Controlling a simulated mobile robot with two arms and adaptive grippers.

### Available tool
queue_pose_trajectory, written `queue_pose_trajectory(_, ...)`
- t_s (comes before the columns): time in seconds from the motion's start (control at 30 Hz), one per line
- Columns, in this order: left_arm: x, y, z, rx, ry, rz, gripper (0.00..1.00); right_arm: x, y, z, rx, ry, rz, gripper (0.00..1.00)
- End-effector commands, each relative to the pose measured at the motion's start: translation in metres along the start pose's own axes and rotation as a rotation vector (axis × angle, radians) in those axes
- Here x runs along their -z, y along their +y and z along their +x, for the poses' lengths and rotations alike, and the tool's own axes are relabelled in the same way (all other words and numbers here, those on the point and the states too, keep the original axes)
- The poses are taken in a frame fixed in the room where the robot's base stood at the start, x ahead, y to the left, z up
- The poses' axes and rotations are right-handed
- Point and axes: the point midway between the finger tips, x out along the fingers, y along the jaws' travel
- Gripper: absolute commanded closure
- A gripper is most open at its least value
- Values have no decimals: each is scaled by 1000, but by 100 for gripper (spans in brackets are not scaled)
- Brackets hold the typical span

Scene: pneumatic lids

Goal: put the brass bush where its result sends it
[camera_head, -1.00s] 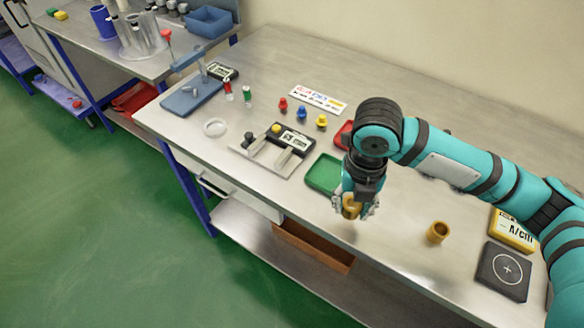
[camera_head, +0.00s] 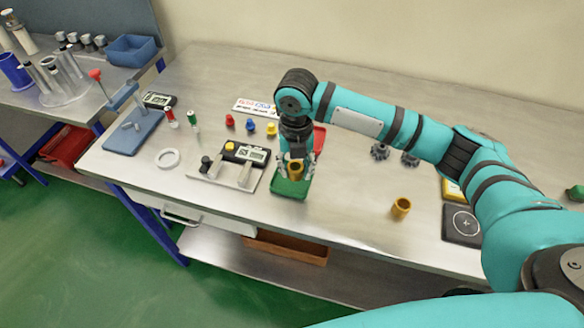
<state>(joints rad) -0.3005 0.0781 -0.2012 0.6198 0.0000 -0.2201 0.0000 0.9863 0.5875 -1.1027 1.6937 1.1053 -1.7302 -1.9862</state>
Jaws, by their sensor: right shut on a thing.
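A brass bush (camera_head: 295,171) is between the fingers of my right gripper (camera_head: 295,173), which is shut on it. The gripper points down, and the bush is at or just above the green tray (camera_head: 290,189); I cannot tell whether it touches the tray floor. A red tray (camera_head: 319,135) lies behind, partly hidden by my gripper and arm. A second brass bush (camera_head: 401,208) stands alone on the bench to the right. My left gripper is not in view.
Red, blue and yellow small pieces (camera_head: 250,126) stand behind the gauge. A black pad with a cross mark (camera_head: 462,225) lies at the right. A white ring (camera_head: 168,158) and a blue stand (camera_head: 133,132) are at the left. The bench front between green tray and second bush is clear.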

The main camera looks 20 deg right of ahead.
Motion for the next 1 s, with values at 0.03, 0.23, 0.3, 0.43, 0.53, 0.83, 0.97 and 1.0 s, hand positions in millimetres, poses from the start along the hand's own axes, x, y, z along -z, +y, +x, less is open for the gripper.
queue_pose_trajectory(0.03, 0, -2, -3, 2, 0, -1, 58, -6, 3, -1, 0, 0, 0, 100)
queue_pose_trajectory(0.23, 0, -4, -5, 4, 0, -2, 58, -13, 6, 4, 1, 1, -2, 100)
queue_pose_trajectory(0.3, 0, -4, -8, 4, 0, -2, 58, -13, 6, 11, 2, 3, -1, 100)
queue_pose_trajectory(0.43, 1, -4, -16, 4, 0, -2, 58, -12, 6, 29, 2, 3, 0, 100)
queue_pose_trajectory(0.53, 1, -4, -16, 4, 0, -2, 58, -13, 6, 36, 1, -1, -2, 100)
queue_pose_trajectory(0.83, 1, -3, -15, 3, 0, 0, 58, -13, 6, 40, 1, -1, -2, 100)
queue_pose_trajectory(0.97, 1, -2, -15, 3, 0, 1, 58, -13, 6, 40, 1, 0, -2, 55)
queue_pose_trajectory(1.0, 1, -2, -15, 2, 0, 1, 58, -13, 6, 40, 1, 0, -2, 55)
